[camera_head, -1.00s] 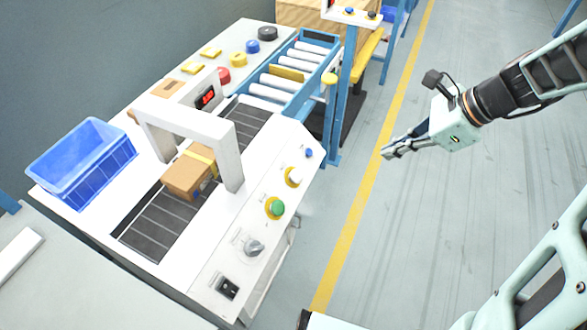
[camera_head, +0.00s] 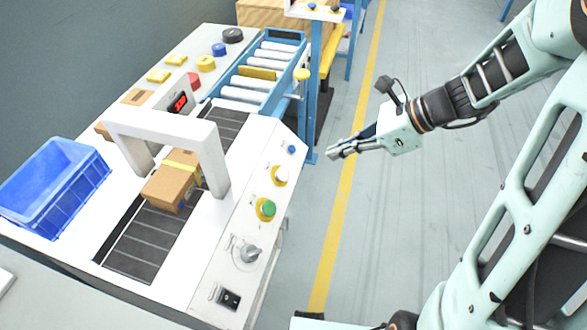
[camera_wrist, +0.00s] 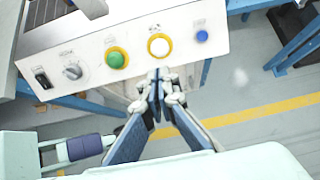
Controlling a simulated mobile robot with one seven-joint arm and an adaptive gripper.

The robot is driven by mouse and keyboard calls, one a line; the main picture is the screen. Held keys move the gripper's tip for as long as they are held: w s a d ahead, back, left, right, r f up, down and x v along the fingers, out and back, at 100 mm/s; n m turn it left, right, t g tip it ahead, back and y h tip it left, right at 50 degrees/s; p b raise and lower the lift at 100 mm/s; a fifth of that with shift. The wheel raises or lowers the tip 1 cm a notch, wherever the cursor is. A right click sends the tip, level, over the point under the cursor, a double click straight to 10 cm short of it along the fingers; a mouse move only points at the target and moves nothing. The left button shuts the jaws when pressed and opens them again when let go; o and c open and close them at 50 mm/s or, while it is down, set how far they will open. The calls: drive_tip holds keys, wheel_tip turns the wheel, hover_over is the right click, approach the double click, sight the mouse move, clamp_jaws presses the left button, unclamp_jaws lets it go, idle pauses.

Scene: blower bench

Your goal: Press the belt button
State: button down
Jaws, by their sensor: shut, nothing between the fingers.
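The bench's sloped white control panel (camera_head: 232,262) carries a green button (camera_head: 266,208) with a yellow ring, a white button (camera_head: 280,174) with a yellow ring, a small blue button (camera_head: 291,149), a grey knob (camera_head: 249,252) and a black rocker switch (camera_head: 229,298). I cannot read which label names the belt. My gripper (camera_head: 332,154) is shut and empty, right of the panel and apart from it. In the wrist view its fingertips (camera_wrist: 160,78) appear just below the white button (camera_wrist: 159,45), with the green button (camera_wrist: 116,58) to the left and the blue button (camera_wrist: 202,36) to the right.
A cardboard box (camera_head: 170,186) sits on the dark belt (camera_head: 150,240) under a white arch (camera_head: 213,160). A blue crate (camera_head: 60,190) stands left. A roller conveyor (camera_head: 262,76) with blue rails is behind. Open floor lies right of the bench.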

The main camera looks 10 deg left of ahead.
sight(285, 174)
drive_tip(key=shift+a+f, duration=0.1)
drive_tip(key=b+x, duration=0.3)
drive_tip(key=x, duration=1)
drive_tip(key=shift+w+a+f, duration=0.1)
drive_tip(key=shift+a+f, duration=0.15)
drive_tip(key=shift+f, duration=0.05)
